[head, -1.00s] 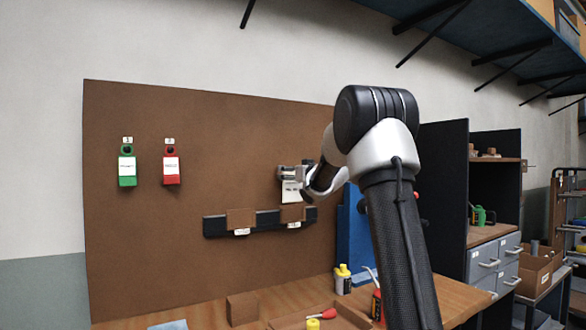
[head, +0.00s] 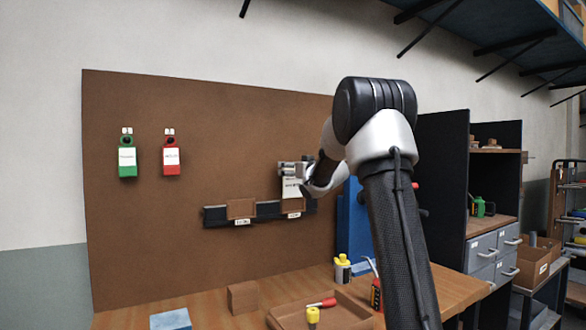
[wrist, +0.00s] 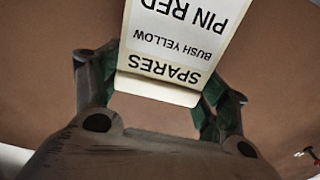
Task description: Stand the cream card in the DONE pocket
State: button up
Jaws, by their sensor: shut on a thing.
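My gripper (head: 290,168) is shut on the cream card (head: 290,188) near its end, in front of the brown board. The card hangs down from the jaws just above the right brown pocket (head: 292,206) on the dark rail. Whether its lower edge is inside the pocket I cannot tell. In the wrist view the cream card (wrist: 180,40) lies between the green finger pads of my gripper (wrist: 160,80), its print upside down: SPARES, BUSH YELLOW, PIN RED. A second brown pocket (head: 241,208) sits to the left. The pocket labels are too small to read.
Green (head: 127,160) and red (head: 171,160) tags hang at the board's upper left. Below, the wooden bench holds a brown block (head: 243,297), a tray (head: 290,318), a yellow-capped bottle (head: 342,268) and a blue block (head: 170,320). A blue panel (head: 352,225) stands right of the rail.

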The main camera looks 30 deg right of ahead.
aim_at(293, 180)
dwell(0.4)
jog(key=shift+f, duration=2.25)
jog(key=o, duration=1.2)
jog(key=shift+s, duration=0.1)
jog(key=s, duration=1.1)
jog(key=shift+s+d, duration=0.2)
jog(key=shift+s, duration=0.2)
